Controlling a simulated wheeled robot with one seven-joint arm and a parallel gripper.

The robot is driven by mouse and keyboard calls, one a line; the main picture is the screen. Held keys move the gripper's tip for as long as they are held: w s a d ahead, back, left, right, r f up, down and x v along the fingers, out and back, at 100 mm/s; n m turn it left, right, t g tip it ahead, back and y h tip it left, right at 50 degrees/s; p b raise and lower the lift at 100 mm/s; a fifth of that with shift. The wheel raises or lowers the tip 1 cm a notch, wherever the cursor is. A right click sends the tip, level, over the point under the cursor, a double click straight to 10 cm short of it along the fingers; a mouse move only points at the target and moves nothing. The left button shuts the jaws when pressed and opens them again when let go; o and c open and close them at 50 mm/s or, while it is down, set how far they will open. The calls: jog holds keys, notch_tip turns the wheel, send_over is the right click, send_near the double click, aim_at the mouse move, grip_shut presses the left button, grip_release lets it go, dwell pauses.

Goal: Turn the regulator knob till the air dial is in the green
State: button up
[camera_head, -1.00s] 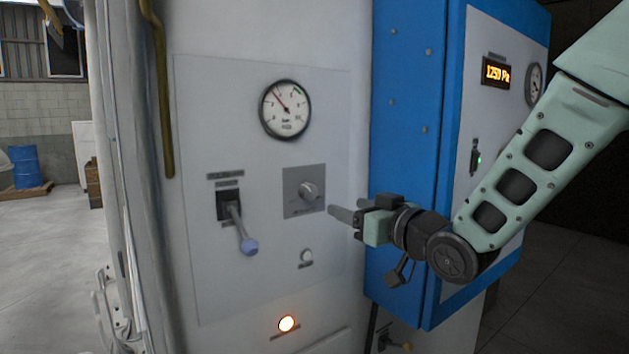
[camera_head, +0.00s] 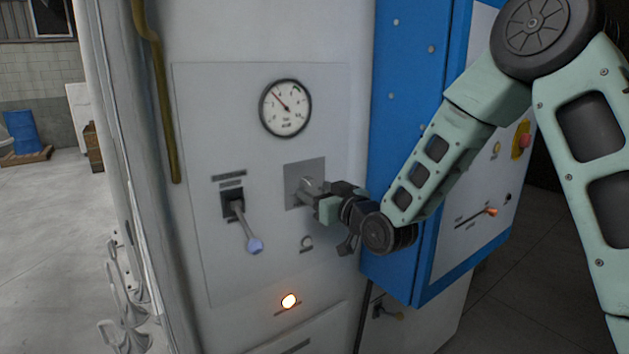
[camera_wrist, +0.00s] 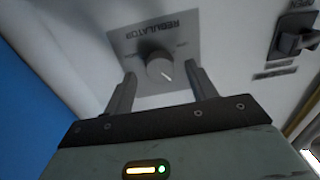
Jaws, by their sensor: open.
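The regulator knob (camera_wrist: 160,68) is a round grey knob with a white pointer line on a square grey plate (camera_wrist: 188,32) lettered REGULATOR, upside down in the wrist view. My gripper (camera_wrist: 161,80) is open, with one finger on each side of the knob; I cannot tell whether they touch it. In the head view my gripper (camera_head: 313,192) reaches the plate from the right and partly covers the knob. The air dial (camera_head: 285,108) is a round white gauge above the plate. Its red needle points to the upper left, left of a small green mark at the upper right.
A blue cabinet (camera_head: 400,150) stands close on the right, behind my arm.

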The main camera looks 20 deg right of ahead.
jog(key=shift+x, duration=0.95)
jog(key=c, duration=1)
